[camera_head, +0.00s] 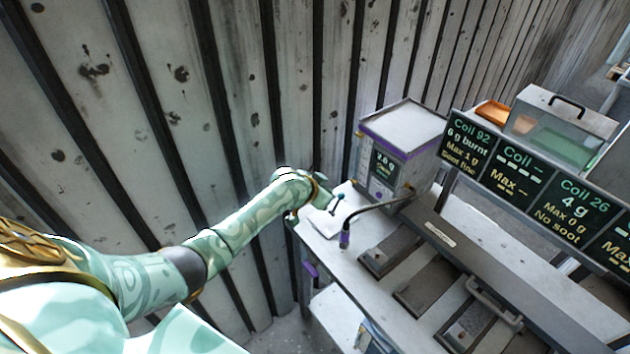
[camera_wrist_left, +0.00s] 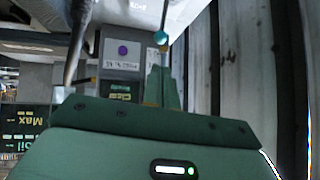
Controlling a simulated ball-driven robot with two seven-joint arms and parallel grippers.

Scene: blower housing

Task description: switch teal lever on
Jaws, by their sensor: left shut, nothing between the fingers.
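The teal lever shows in the left wrist view as a thin stalk with a round teal knob (camera_wrist_left: 161,38), just beyond my fingertips. In the head view a small teal knob (camera_head: 339,197) on a dark stalk stands at the near left end of the bench. My left gripper (camera_wrist_left: 163,72) is shut and empty, its fingers pointing at the lever. In the head view my left arm reaches in from the left and ends beside the knob. I cannot tell whether the fingertips touch the lever, or its on or off position. My right gripper is not in view.
A grey box with purple trim (camera_head: 398,133) stands behind the lever. A bent dark tube with a purple end (camera_head: 345,240) arches over the bench (camera_head: 350,265). Dark coil display panels (camera_head: 510,172) stand to the right. A ribbed metal wall (camera_head: 150,110) is close on the left.

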